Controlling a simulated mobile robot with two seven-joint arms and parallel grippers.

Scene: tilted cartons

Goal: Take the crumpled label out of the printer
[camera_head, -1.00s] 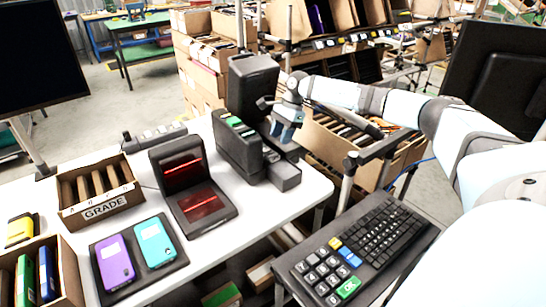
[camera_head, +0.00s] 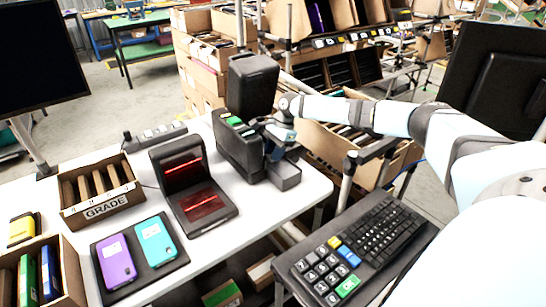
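The printer (camera_head: 238,150) is a black upright unit with green buttons on top, at the back right of the white table. My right gripper (camera_head: 266,128) is at the printer's right side, close against its front. Its fingers are small and dark here, so I cannot tell whether they are open or shut. I cannot make out the crumpled label; the gripper and printer body may hide it. My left gripper is not in view.
A scanner with red lights (camera_head: 192,185) stands left of the printer. A GRADE box (camera_head: 100,205), purple phone (camera_head: 115,261) and teal phone (camera_head: 156,242) are farther left. A keyboard (camera_head: 360,245) is at the front right. Cartons (camera_head: 345,145) stand behind my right arm.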

